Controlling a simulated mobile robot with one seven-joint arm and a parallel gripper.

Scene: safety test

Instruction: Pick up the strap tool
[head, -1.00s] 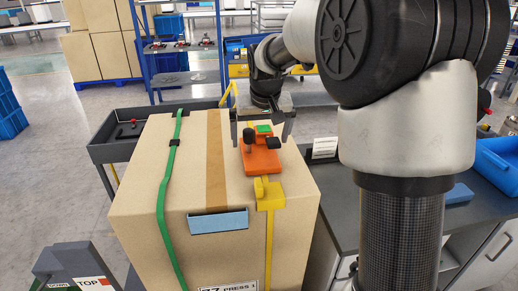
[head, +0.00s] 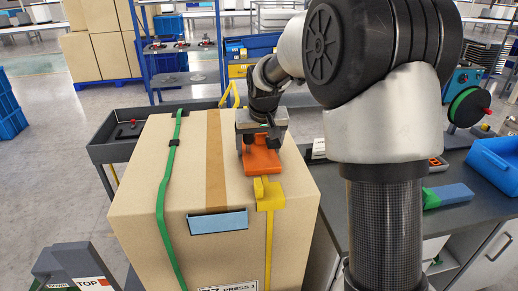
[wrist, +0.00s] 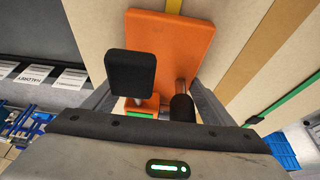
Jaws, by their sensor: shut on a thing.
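The strap tool (head: 262,161) is an orange block with black parts on top of a large cardboard box (head: 140,215). It sits over the yellow strap (head: 268,245), just behind a yellow buckle (head: 268,193). My gripper (head: 260,138) is down over the tool's rear part and hides much of it. In the wrist view, the orange plate of the tool (wrist: 172,50) lies ahead of my gripper (wrist: 160,106), with a black knob and a black pad between the fingers. The gripper is shut on the tool, which still appears to rest on the box.
A green strap (head: 166,180) runs over the box's left side. A grey bench (head: 470,215) with a blue bin (head: 497,160) stands to the right. A dark cart (head: 112,145) is behind left, and a blue shelf rack (head: 180,60) stands further back.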

